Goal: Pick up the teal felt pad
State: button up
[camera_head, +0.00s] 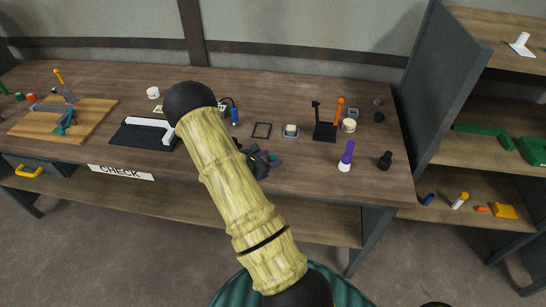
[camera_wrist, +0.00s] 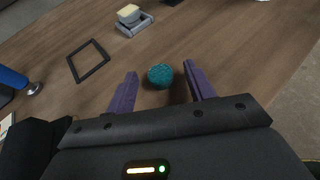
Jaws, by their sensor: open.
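The teal felt pad (camera_wrist: 160,75) is a small round, speckled piece on the brown wooden table. In the wrist view it lies between and slightly beyond the tips of my gripper (camera_wrist: 159,80), whose two purple fingers are apart and empty. In the head view the pad (camera_head: 272,156) is a small teal spot beside the dark end of my gripper (camera_head: 268,158), near the table's front edge. My arm hides part of the table there. I cannot tell how high the fingers are above the table.
A thin black square frame (camera_wrist: 89,61) and a grey holder with a cream block (camera_wrist: 132,19) lie beyond the fingers. A blue-handled tool (camera_wrist: 14,79) is at the left. A purple marker (camera_head: 346,157) and a black stand (camera_head: 324,128) stand to the right. A shelf unit (camera_head: 470,100) borders the table.

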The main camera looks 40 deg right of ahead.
jog(key=shift+c, duration=0.3)
jog(key=c, duration=1)
jog(key=shift+o, duration=0.2)
notch_tip(320, 180, up, 10)
jog(key=b, duration=0.1)
jog(key=shift+a, duration=0.1)
dwell(0.4)
